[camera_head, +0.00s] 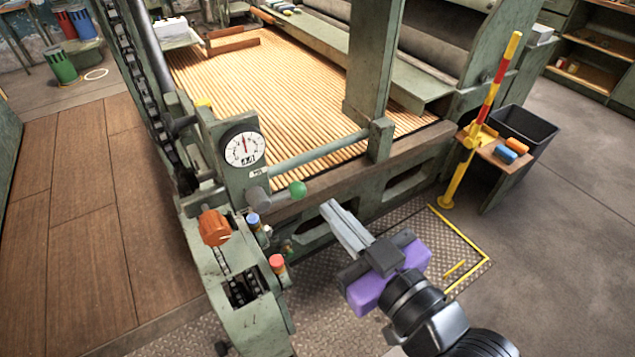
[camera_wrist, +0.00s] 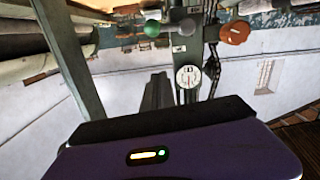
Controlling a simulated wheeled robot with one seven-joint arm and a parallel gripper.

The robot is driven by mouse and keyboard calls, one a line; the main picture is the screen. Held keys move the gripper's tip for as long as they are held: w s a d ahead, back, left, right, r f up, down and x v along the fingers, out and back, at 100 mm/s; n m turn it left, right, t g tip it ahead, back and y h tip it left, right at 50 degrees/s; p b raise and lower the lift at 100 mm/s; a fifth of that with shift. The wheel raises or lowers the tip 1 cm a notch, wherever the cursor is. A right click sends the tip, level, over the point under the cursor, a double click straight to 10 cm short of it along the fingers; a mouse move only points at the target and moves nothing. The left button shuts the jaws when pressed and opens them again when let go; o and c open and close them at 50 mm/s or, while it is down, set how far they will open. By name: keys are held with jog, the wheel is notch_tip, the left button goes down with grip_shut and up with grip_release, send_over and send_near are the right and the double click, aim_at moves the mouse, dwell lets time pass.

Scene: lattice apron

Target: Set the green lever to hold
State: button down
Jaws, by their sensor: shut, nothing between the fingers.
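The green lever knob (camera_head: 297,189) is a round green ball on the front of the machine, right of a grey ball handle (camera_head: 258,198) and below the dial. The green knob (camera_wrist: 152,28) also shows near the top of the wrist view, beyond my fingertips. My gripper (camera_head: 330,208) is shut and empty, its fingers pointing up-left, a little right of and below the knob in the head view. They look apart from it. My gripper's dark fingers (camera_wrist: 158,78) also show in the wrist view. I cannot make out any hold marking.
A white dial (camera_head: 243,149) stands above the controls. An orange knob (camera_head: 214,227), a blue-capped button (camera_head: 253,219) and a red-capped button (camera_head: 277,262) are close by. A green post (camera_head: 375,70) rises behind. A yellow-and-red post (camera_head: 480,115) stands at right.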

jog(key=p, duration=0.3)
send_over(303, 197)
jog(key=s, duration=0.3)
jog(key=f, duration=0.1)
jog(key=w+f, duration=0.1)
jog(key=shift+d+f, duration=0.2)
jog(key=shift+f, duration=0.15)
jog(key=shift+w+f, duration=0.25)
jog(key=shift+f, duration=0.65)
jog(key=shift+f+b, duration=0.15)
jog(key=shift+b, duration=0.15)
jog(key=f+m+b, duration=0.1)
jog(key=m, duration=0.1)
jog(key=f+m+b, duration=0.1)
jog(key=f+m, duration=0.1)
jog(key=shift+w+d, duration=0.15)
jog(key=shift+d, duration=0.05)
jog(key=f+m, duration=0.1)
jog(key=m, duration=0.1)
jog(key=s+a+f+m+b, duration=0.1)
jog(key=f+m, duration=0.1)
jog(key=m, duration=0.1)
jog(key=a+f+m+b, duration=0.1)
jog(key=f+m, duration=0.1)
jog(key=shift+s+m+y, duration=0.2)
jog(key=shift+m+y, duration=0.1)
jog(key=shift+y, duration=0.1)
jog(key=shift+a+f, duration=0.1)
